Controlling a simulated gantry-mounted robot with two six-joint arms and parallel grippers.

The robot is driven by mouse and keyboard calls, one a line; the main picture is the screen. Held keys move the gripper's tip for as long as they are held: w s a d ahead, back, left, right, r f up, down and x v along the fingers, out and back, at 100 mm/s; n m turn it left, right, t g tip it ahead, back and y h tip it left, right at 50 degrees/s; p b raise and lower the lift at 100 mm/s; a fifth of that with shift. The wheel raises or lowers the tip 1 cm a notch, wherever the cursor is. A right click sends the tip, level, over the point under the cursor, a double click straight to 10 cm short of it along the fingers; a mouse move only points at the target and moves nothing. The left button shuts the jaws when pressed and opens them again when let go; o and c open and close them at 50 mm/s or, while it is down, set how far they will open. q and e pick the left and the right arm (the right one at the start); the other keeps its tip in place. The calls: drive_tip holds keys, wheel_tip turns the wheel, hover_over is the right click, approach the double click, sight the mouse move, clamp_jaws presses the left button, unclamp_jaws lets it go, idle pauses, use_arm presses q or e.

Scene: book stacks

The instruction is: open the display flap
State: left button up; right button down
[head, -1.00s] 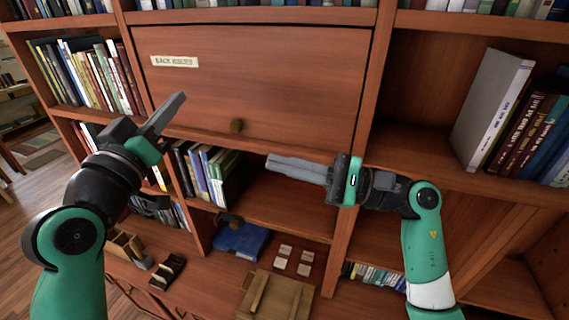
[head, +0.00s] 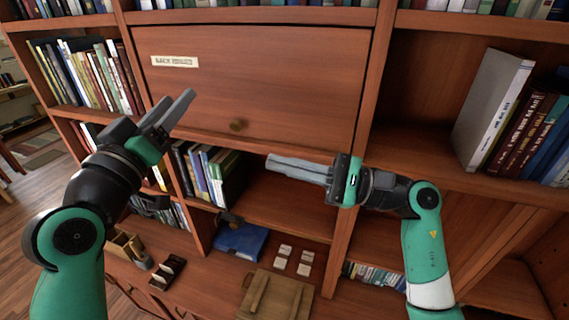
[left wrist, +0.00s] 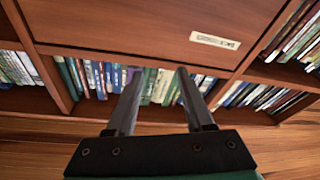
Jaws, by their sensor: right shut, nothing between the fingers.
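My right gripper (head: 270,164) is shut and empty, below and right of the knob, pointing left.
Upright books (head: 207,172) stand in the compartment below the flap. More books fill the left (head: 88,75) and right (head: 515,115) shelves.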

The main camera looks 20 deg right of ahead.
use_arm(q)
drive_tip(key=shift+o, duration=0.8)
drive_tip(key=shift+s, duration=0.1)
drive_tip(key=v, duration=0.7)
